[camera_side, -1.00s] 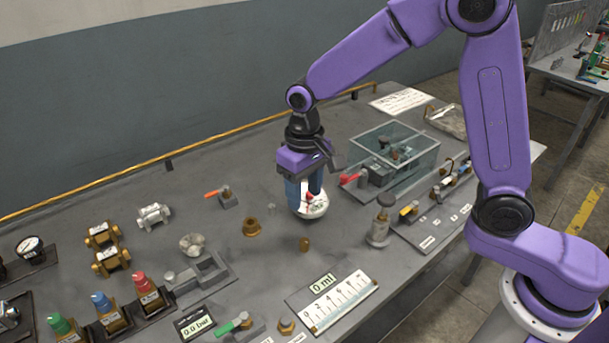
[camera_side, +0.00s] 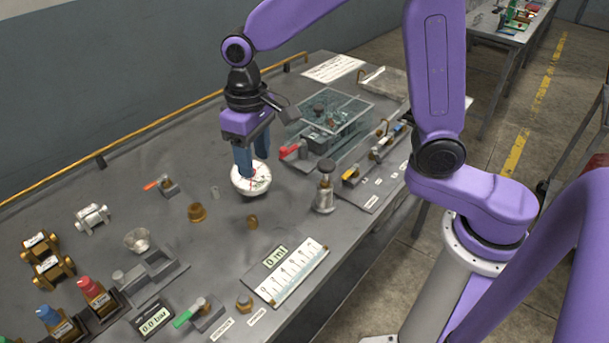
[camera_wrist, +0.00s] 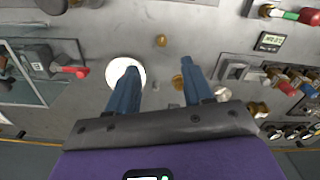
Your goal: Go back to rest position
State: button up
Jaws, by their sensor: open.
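A glass-walled tray (camera_side: 350,112) with a red-handled valve (camera_side: 292,150) stands to the right. A brass fitting (camera_side: 197,212) and a metal cylinder with a black knob (camera_side: 324,190) stand nearby. A yellow pipe (camera_side: 140,138) runs along the back edge.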

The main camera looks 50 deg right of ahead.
jog(key=s+d+n, duration=0.4)
jog(key=s+d, duration=0.2)
jog(key=s, duration=0.5)
jog(key=s+d+n, duration=0.5)
jog(key=s+d, duration=0.2)
jog(key=s, duration=0.5)
jog(key=shift+s+r+n, duration=0.15)
jog(key=shift+s+n, duration=0.15)
jog(key=shift+w+a, duration=0.1)
jog(key=m, duration=1.1)
send_over(252, 218)
jog(key=f, duration=0.2)
notch_tip(252, 218, down, 17)
jog(key=shift+r, duration=0.15)
grip_shut()
